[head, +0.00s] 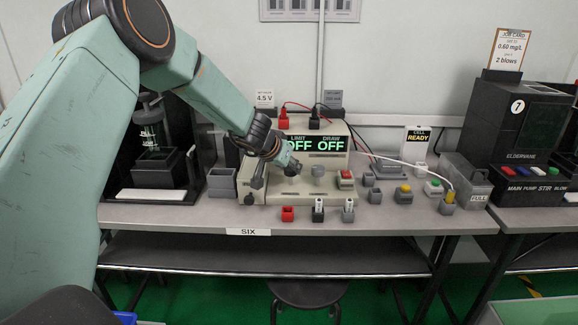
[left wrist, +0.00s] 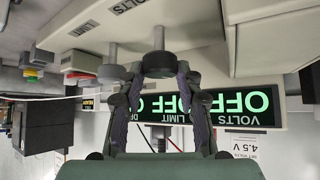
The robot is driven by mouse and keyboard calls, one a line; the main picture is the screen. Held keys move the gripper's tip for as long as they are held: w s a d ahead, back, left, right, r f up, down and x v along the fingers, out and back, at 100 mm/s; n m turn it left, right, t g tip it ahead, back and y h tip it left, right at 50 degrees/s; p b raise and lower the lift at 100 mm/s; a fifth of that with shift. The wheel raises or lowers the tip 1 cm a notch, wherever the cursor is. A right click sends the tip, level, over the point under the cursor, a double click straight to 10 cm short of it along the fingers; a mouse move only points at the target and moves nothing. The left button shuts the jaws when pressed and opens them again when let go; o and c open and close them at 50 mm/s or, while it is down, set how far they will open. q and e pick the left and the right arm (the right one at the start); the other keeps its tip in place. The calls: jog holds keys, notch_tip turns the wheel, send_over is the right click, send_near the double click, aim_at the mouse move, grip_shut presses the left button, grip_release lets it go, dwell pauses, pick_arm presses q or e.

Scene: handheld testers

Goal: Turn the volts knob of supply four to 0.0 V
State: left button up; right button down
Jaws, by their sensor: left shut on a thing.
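The beige supply (head: 331,132) stands on the bench in the head view. Its green display (head: 317,145) reads OFF under LIMIT and DRAW, and the arm covers its left part. In the upside-down left wrist view, the display (left wrist: 205,103) also reads OFF at VOLTS. My left gripper (head: 289,170) is at the supply's front. In the wrist view its fingers (left wrist: 160,75) are shut around a dark round knob (left wrist: 158,62) on a grey shaft, the one on the VOLTS side. A second knob (left wrist: 113,72) stands free beside it. My right gripper is not seen.
A 4.5 V card (head: 265,98) stands behind the supply. The bench edge carries a SIX label (head: 248,232). A black tester (head: 516,125) stands far right.

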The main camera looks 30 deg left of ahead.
pick_arm(q)
jog(key=shift+f, duration=0.15)
dwell(0.4)
jog(key=o, duration=1.2)
jog(key=shift+c, duration=0.2)
jog(key=shift+s+r, duration=0.4)
jog(key=shift+r, duration=0.25)
jog(key=v, duration=1)
jog(key=shift+s+r, duration=0.15)
jog(key=shift+s, duration=0.15)
